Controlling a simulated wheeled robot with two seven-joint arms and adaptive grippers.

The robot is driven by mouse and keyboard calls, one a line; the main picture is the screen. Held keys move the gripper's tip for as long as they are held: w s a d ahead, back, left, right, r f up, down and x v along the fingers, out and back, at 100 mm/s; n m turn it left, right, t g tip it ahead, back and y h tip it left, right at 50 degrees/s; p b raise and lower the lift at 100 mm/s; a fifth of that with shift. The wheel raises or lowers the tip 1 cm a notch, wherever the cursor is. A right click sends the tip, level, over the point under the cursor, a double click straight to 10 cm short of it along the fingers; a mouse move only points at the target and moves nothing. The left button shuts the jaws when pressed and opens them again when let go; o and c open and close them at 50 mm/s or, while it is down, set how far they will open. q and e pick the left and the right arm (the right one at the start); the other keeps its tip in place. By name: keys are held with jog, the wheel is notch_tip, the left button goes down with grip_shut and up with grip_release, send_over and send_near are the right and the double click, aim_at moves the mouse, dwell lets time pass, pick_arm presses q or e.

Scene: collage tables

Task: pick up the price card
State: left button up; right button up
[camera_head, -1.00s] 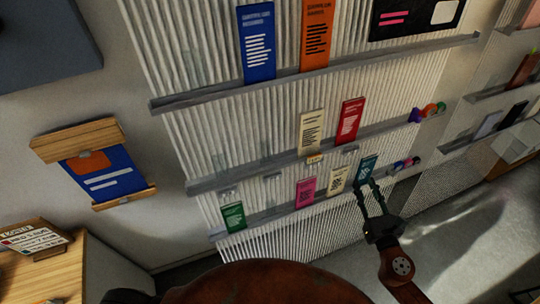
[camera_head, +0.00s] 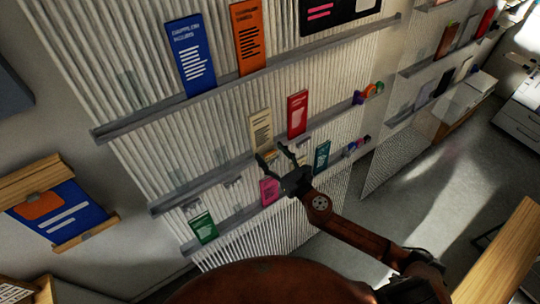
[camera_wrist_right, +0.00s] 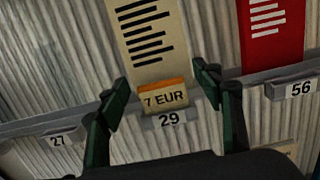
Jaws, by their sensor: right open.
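The price card (camera_wrist_right: 165,98) reads "7 EUR" under an orange top band. In the right wrist view it stands on the ledge in front of a cream leaflet (camera_wrist_right: 146,38), above a label marked 29 (camera_wrist_right: 171,119). My right gripper (camera_wrist_right: 160,80) is open, with one finger on each side of the card and visible room between. In the head view my right gripper (camera_head: 272,153) is at the middle ledge, just below the cream leaflet (camera_head: 261,130); the card is hard to make out there. My left gripper is not in view.
A red leaflet (camera_wrist_right: 271,35) stands to the right of the cream one, above label 56 (camera_wrist_right: 300,88). On the lower ledge, a pink leaflet (camera_head: 270,191) and a teal leaflet (camera_head: 321,156) are close to my right gripper. Label 27 (camera_wrist_right: 60,139) has an empty place above it.

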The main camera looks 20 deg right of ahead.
jog(key=shift+w+a, duration=0.15)
jog(key=shift+w, duration=0.2)
jog(key=c, duration=0.9)
jog(key=shift+r, duration=0.1)
